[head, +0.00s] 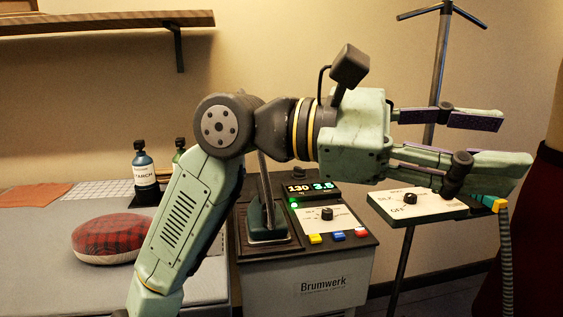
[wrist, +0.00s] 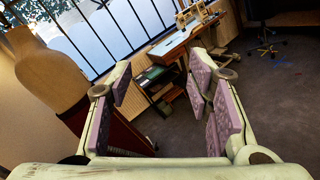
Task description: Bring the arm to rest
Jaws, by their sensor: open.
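My gripper (head: 480,144) is open and empty, raised and pointing right in the head view. Its upper and lower fingers are well apart, with nothing between the pads. In the wrist view my gripper (wrist: 162,100) also shows spread fingers with purple pads and only the room beyond them. My arm is bent at the elbow and reaches across the front of the machine in the head view. The lower finger overlaps the small control panel (head: 405,207) in the picture; I cannot tell how far apart they are.
The Brumwerk machine (head: 323,287) with a lit display stands below my gripper. A red plaid cushion (head: 108,240) and a starch bottle (head: 145,170) are on the table at left. A metal stand (head: 436,80) rises behind the fingers. A dress form (wrist: 45,70) is at left in the wrist view.

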